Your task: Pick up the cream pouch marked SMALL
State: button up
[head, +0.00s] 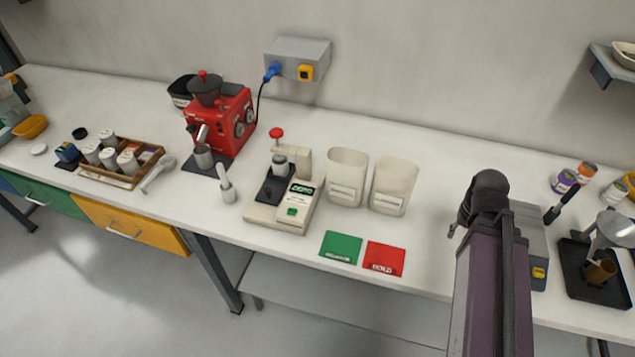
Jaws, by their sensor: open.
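Two cream, open-topped containers that look like pouches stand upright side by side at the back of the white bench, right of centre: a left one (347,178) and a right one (393,187). Each has a pale label on its front, too small to read, so I cannot tell which, if either, is marked SMALL. My purple arm rises from the bottom edge to the right of them, ending in a dark joint. My gripper cannot be made out.
A green card (341,248) and a red HOLD card (384,258) lie in front of the containers. A cream press-like device (282,212) stands left, with a red grinder (222,120) beyond. A grey box (529,240) is partly hidden behind my arm; a black tray (580,290) lies further right.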

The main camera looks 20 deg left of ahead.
aim_at(347, 169)
jog(key=u, duration=1.35)
jog(key=k, duration=1.25)
jog(key=z, duration=0.35)
jog(key=i, duration=0.95)
jog(key=u, duration=0.05)
